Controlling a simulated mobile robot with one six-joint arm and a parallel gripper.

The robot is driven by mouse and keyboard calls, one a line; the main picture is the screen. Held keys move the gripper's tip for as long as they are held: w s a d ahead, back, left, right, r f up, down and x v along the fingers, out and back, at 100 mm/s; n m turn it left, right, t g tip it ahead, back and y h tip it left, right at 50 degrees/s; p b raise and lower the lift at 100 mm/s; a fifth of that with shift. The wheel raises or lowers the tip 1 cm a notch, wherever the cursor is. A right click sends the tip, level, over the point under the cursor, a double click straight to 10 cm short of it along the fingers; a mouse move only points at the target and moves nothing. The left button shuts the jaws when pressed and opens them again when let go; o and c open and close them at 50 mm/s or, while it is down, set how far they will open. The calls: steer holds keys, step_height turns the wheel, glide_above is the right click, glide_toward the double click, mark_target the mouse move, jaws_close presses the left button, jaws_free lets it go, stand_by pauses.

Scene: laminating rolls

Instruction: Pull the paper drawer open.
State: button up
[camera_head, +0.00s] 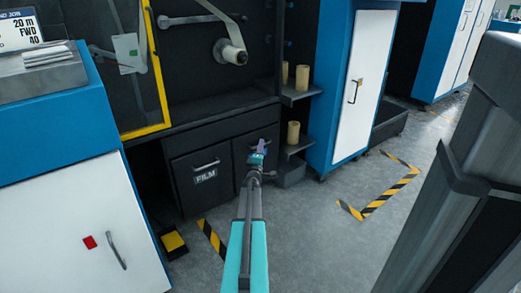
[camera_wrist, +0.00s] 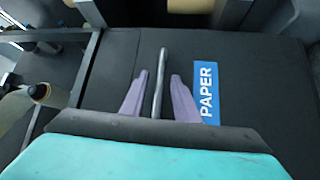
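The paper drawer (camera_wrist: 250,120) has a dark front with a blue "PAPER" label (camera_wrist: 206,92) and a grey bar handle (camera_wrist: 161,75). In the wrist view, the two purple fingers of my gripper (camera_wrist: 158,85) stand one on each side of the handle, with a gap on both sides. My gripper is open and holds nothing. In the head view, my gripper (camera_head: 259,152) is in front of the paper drawer (camera_head: 240,150), which looks closed. There my gripper hides its handle and label.
The "FILM" drawer (camera_head: 192,162) is left of the paper drawer. Shelves with cream rolls (camera_head: 293,132) and a blue cabinet (camera_head: 330,100) stand to the right. A white-doored cabinet (camera_head: 75,225) is at the left. The grey floor (camera_head: 310,240) in front is mostly free.

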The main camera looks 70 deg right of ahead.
jaws_close()
steer(key=shift+a, duration=0.15)
